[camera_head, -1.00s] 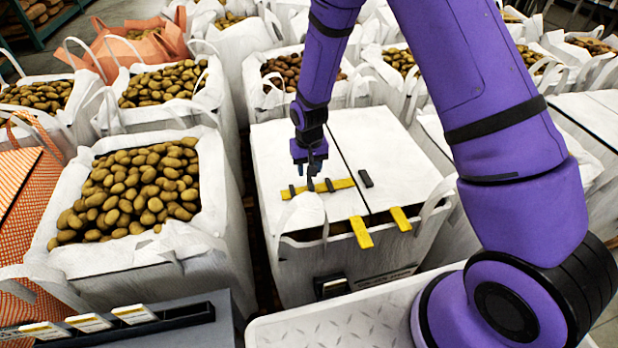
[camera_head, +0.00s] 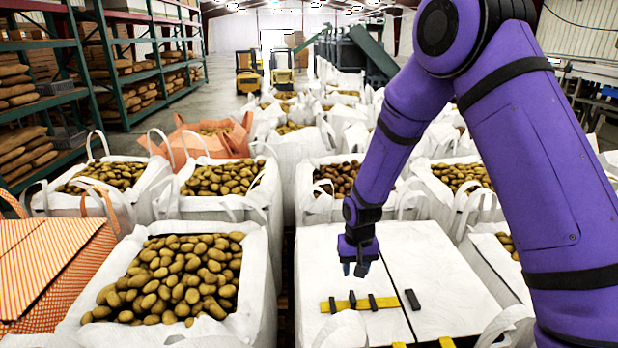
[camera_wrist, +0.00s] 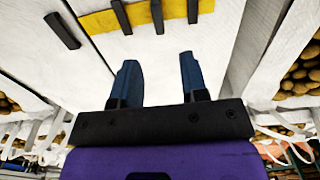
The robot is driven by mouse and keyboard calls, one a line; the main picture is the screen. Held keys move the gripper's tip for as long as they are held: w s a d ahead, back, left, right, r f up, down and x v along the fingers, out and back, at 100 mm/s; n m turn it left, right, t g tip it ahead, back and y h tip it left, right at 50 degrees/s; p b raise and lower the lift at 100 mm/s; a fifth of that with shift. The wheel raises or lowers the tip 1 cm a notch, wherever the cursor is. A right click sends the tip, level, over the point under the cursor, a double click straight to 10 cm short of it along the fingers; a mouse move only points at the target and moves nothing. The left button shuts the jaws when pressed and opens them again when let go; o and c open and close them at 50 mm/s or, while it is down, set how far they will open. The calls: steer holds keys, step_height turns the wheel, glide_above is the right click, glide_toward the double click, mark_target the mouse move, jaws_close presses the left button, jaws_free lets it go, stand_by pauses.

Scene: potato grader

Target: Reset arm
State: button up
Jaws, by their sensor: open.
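My purple arm (camera_head: 540,150) reaches down from the upper right in the head view. My gripper (camera_head: 360,268) hangs above the white board-like top (camera_head: 440,270), apart from it. In the wrist view my gripper (camera_wrist: 160,80) shows two blue fingers spread apart with nothing between them. Beyond the fingers, a yellow strip (camera_head: 342,305) with several dark pegs lies on the white top. It also shows in the wrist view (camera_wrist: 178,12). A separate dark bar (camera_head: 412,299) lies to its right in the head view and shows at the upper left in the wrist view (camera_wrist: 62,30).
Open white bags of potatoes (camera_head: 185,280) stand left of and behind the white top. An orange striped bag (camera_head: 50,270) is at the far left. Green shelving (camera_head: 125,60) and forklifts (camera_head: 283,68) are farther back. Free air surrounds my gripper.

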steer(key=s+d+r+t, duration=0.1)
steer(key=s+d+r, duration=0.2)
steer(key=r, duration=0.5)
steer(key=s+d+r+t, duration=0.1)
steer(key=s+d+r, duration=0.1)
steer(key=r, duration=0.6)
steer(key=s+d+r+t, duration=0.1)
steer(key=s+d+r, duration=0.2)
steer(key=r, duration=0.6)
steer(key=s+d+r, duration=0.2)
steer(key=s+r, duration=0.1)
steer(key=s, duration=0.4)
steer(key=s+d+r+t, duration=0.1)
steer(key=s+d+r, duration=0.1)
steer(key=s+r, duration=0.2)
steer(key=s+d+r+t, duration=0.1)
steer(key=s+r, duration=0.3)
steer(key=s, duration=0.6)
steer(key=shift+s+d+r, duration=0.15)
steer(key=shift+d, duration=0.45)
